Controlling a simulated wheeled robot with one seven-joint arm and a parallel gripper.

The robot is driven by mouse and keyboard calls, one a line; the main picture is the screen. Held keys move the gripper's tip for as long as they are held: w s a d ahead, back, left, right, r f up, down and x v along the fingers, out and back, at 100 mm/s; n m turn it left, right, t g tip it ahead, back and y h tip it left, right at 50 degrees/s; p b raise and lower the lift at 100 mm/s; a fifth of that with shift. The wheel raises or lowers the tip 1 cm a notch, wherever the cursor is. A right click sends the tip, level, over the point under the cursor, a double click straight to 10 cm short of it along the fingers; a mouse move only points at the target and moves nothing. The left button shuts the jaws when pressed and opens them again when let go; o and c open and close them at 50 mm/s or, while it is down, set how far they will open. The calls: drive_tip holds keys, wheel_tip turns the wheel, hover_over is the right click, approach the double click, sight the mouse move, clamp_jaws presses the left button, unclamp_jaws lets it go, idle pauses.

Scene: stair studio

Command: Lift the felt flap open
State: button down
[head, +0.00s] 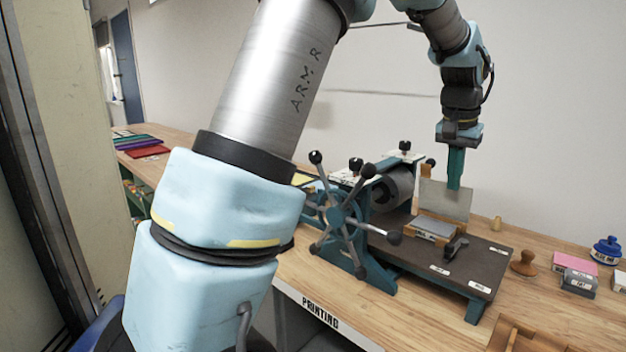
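The felt flap (440,204) is a light grey sheet on the printing press, standing steeply raised above the press bed (475,262). My gripper (454,186) points straight down at the flap's upper right part, and its teal fingers overlap the flap in the head view. The fingers look close together and are seen nearly edge-on, so I cannot tell whether they are shut on the felt. A pale block with a wooden edge (436,228) lies on the bed below the flap.
The press has a spoked hand wheel (343,214) and a grey roller (394,188) left of the flap. A wooden-handled stamp (523,263), boxes (578,282) and a blue ink jar (607,250) stand on the bench at right. My arm hides part of the bench.

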drive_tip(key=shift+f, duration=0.2)
drive_tip(key=shift+f+b, duration=0.7)
drive_tip(key=shift+f, duration=0.65)
drive_tip(key=shift+w+d+r, duration=0.1)
drive_tip(key=shift+w+d+p, duration=1.3)
drive_tip(key=shift+w+p, duration=0.1)
drive_tip(key=shift+p, duration=0.1)
wheel_tip(320, 180, up, 6)
drive_tip(key=s+a+p, duration=0.1)
drive_tip(key=p, duration=0.3)
drive_tip(key=shift+s+a, duration=0.2)
drive_tip(key=shift+s, duration=0.05)
